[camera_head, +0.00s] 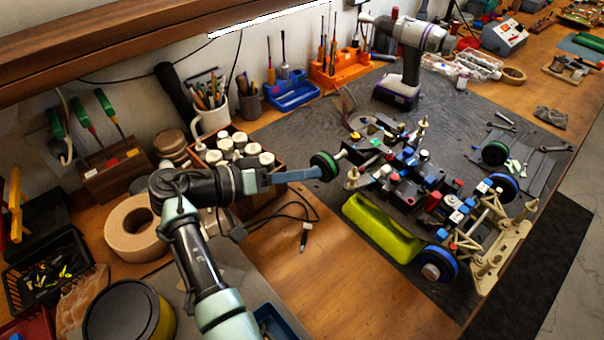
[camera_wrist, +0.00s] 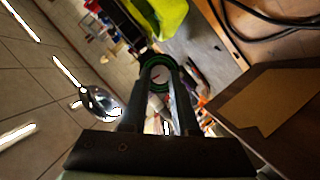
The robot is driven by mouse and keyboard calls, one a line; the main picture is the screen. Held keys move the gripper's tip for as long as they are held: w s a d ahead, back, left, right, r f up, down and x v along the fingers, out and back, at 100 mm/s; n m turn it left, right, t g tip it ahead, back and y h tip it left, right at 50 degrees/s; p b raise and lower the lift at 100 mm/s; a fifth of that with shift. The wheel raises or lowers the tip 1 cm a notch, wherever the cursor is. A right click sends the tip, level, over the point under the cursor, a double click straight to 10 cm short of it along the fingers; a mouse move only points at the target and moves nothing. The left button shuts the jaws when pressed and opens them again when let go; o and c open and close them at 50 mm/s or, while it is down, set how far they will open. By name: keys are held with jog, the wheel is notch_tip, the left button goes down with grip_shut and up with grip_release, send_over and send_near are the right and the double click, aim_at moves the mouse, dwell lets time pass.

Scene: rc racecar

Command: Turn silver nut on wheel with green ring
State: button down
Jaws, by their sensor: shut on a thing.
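The dark wheel with the green ring (camera_head: 325,166) is on the near left corner of the racecar (camera_head: 410,182). My gripper (camera_head: 316,173) reaches it from the left, with its fingertips at the outer face of the wheel. In the wrist view my gripper (camera_wrist: 160,72) has its fingers closed in front of the hub, and the green ring (camera_wrist: 149,59) shows around the tips. It is shut on the nut at the hub; the silver nut itself is mostly hidden by the fingers.
A yellow-green body shell (camera_head: 382,228) lies in front of the car. A wooden box of bottles (camera_head: 240,160) stands behind my wrist. A cable (camera_head: 304,228) lies below the gripper.

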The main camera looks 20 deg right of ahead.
dwell(0.4)
jog(key=c, duration=0.6)
grip_release()
jog(key=shift+c, duration=0.2)
jog(key=b+v, duration=0.2)
jog(key=v, duration=1.1)
